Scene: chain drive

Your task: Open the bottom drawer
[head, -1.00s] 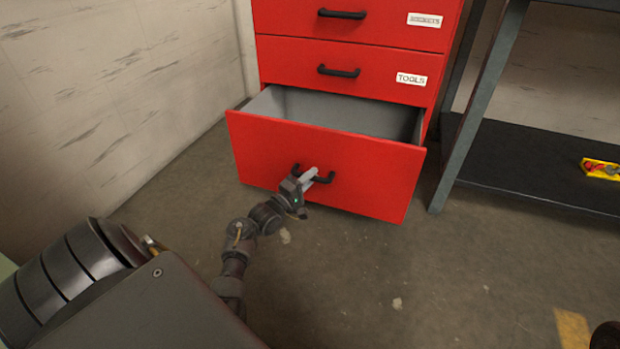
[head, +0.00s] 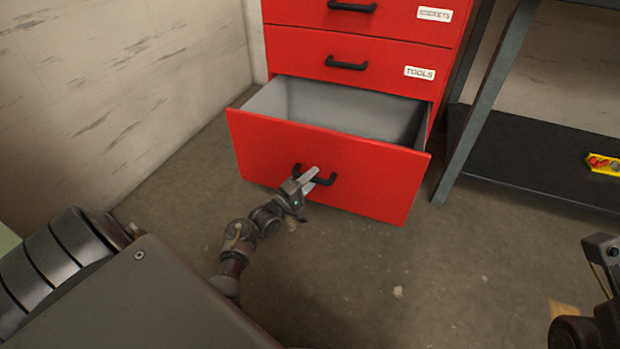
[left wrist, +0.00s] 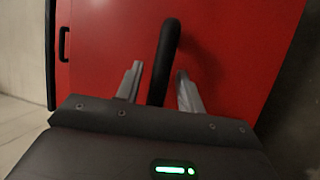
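The bottom drawer (head: 325,168) is the red drawer front low on the cabinet. It stands well out from the cabinet, and its grey inside (head: 345,108) shows empty. Its black handle (head: 332,180) is on the front. My left gripper (head: 312,177) is at this handle. In the left wrist view the handle (left wrist: 168,50) passes between the two fingers of my left gripper (left wrist: 158,82). The fingers are apart, with a visible gap beside the handle.
The red cabinet (head: 285,50) has closed drawers above, one labelled TOOLS (head: 420,73). A dark metal shelf (head: 540,160) with a yellow item (head: 603,163) stands to the right. A pale wall (head: 110,90) is on the left. The floor (head: 390,270) before the drawer is clear.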

